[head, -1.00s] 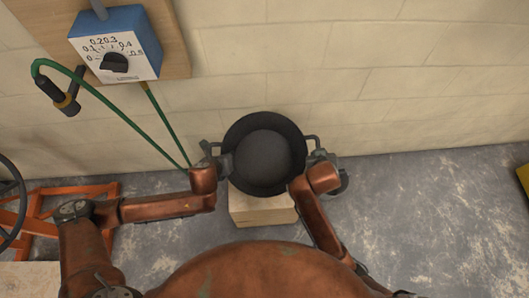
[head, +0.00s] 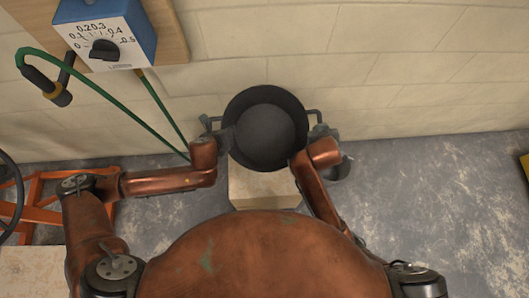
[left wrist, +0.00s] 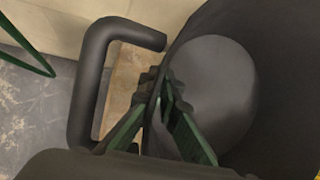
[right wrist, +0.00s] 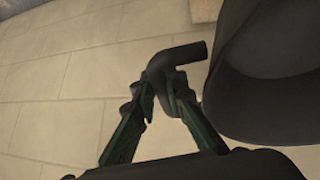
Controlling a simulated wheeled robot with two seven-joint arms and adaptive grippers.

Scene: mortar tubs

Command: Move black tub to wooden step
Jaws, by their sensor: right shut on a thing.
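The black tub (head: 265,128) is round with a handle on each side and sits at the centre of the head view. It overlaps the far part of the pale wooden step (head: 262,188); I cannot tell whether its base touches the step. My left gripper (head: 222,138) is at the tub's left side. In the left wrist view its fingers (left wrist: 161,82) close over the rim beside the left handle (left wrist: 85,95), one inside the tub. My right gripper (head: 322,133) is shut on the right handle, clearly in the right wrist view (right wrist: 160,90).
A pale block wall (head: 410,75) stands behind the step. A blue dial box (head: 105,35) with a green hose (head: 100,88) hangs at upper left. An orange frame (head: 38,205) stands at left. A dark round container (head: 338,168) is on the floor right of the step.

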